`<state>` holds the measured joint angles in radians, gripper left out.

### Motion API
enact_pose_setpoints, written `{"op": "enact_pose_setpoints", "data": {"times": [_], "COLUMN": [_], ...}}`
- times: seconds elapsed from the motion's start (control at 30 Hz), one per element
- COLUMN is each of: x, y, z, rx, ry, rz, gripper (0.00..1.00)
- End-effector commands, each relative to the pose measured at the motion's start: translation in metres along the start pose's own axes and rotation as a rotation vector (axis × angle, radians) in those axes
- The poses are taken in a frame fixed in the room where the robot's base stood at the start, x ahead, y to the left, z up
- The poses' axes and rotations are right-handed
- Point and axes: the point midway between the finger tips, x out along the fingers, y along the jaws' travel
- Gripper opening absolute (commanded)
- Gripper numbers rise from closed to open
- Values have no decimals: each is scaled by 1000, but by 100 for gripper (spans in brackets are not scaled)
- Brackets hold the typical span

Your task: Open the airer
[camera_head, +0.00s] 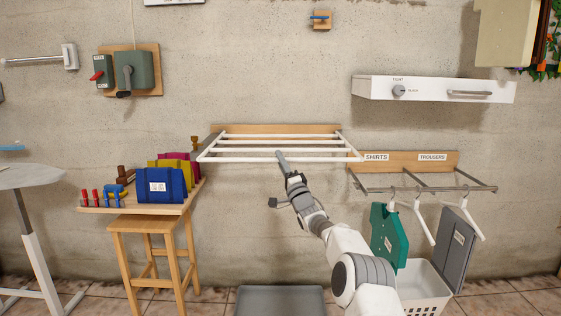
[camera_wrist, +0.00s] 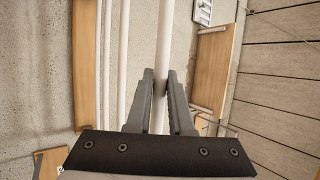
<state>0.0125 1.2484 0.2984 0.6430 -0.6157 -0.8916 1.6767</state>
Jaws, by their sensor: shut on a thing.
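The airer (camera_head: 340,152) is a white rack of several parallel bars on a wooden wall board (camera_head: 290,129). It stands out from the wall, roughly level, in the head view. My gripper (camera_head: 282,160) is at the middle of its front bar. In the wrist view my gripper (camera_wrist: 160,88) has one finger on each side of a white bar (camera_wrist: 163,50) and is shut on it. The other white bars (camera_wrist: 123,60) and the wooden board (camera_wrist: 86,60) show to the left there.
A rail (camera_head: 430,189) with a green shirt (camera_head: 387,235) and grey trousers (camera_head: 455,245) is at the right, above a white basket (camera_head: 422,285).

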Motion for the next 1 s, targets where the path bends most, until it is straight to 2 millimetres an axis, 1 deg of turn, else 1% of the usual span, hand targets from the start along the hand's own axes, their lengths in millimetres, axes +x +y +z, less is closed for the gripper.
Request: {"op": "enact_pose_setpoints", "data": {"times": [0.03, 0.23, 0.27, 0.4, 0.43, 0.77, 0.87, 1.0], "x": [-4, -5, -5, -5, -5, -4, -8, -17], "y": [9, 11, 11, 11, 10, 6, 5, 5], "z": [2, 2, 2, 2, 2, 1, 1, 0], "rx": [3, 3, 3, 3, 3, 2, 2, 2], "ry": [-2, -3, -3, -3, -3, -2, -2, -3], "rz": [15, 19, 19, 18, 18, 10, 9, 10], "gripper": [0, 0, 22, 47, 50, 50, 50, 50]}}
